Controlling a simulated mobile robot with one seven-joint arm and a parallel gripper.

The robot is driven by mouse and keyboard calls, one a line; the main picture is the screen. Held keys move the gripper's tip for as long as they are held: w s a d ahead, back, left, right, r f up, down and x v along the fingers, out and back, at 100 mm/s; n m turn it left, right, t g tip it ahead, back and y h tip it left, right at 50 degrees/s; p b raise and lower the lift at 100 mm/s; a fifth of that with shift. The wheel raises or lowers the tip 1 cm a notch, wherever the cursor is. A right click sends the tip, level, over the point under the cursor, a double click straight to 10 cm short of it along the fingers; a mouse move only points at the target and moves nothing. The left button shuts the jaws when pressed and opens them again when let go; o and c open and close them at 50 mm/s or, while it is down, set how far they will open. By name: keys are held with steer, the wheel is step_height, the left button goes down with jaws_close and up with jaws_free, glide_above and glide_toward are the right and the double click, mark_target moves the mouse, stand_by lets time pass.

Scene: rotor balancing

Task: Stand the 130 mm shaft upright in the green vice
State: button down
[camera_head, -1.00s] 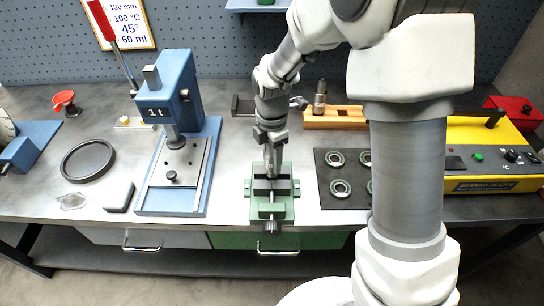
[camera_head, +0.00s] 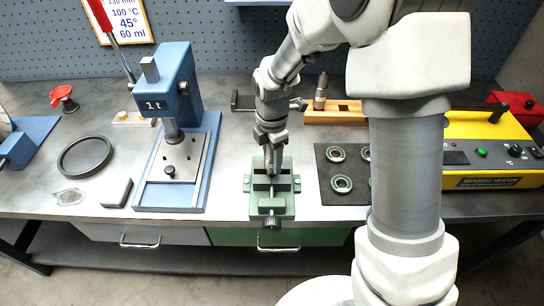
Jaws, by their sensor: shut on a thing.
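The green vice (camera_head: 284,205) stands on the bench near its front edge, with dark jaws and a screw handle toward the front. My gripper (camera_head: 273,166) points down directly above the vice jaws. It is shut on a thin grey upright piece, which looks like the shaft (camera_head: 273,172). The shaft is mostly hidden by the fingers and small in view. Its lower end is at or between the jaws; I cannot tell whether it touches the vice.
A blue press (camera_head: 166,110) stands left of the vice. A dark mat (camera_head: 343,195) with several bearing rings lies to the right. A wooden block (camera_head: 352,117) holding a metal piece (camera_head: 321,92) stands behind. A yellow heater (camera_head: 490,155) is far right.

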steer(key=shift+f+b, duration=0.75)
steer(key=shift+f, duration=0.35)
steer(key=shift+c, duration=1)
jaws_free()
steer(key=shift+f, duration=0.1)
steer(key=shift+c, duration=0.4)
step_height(320, 180, up, 9)
steer(key=p, duration=0.7)
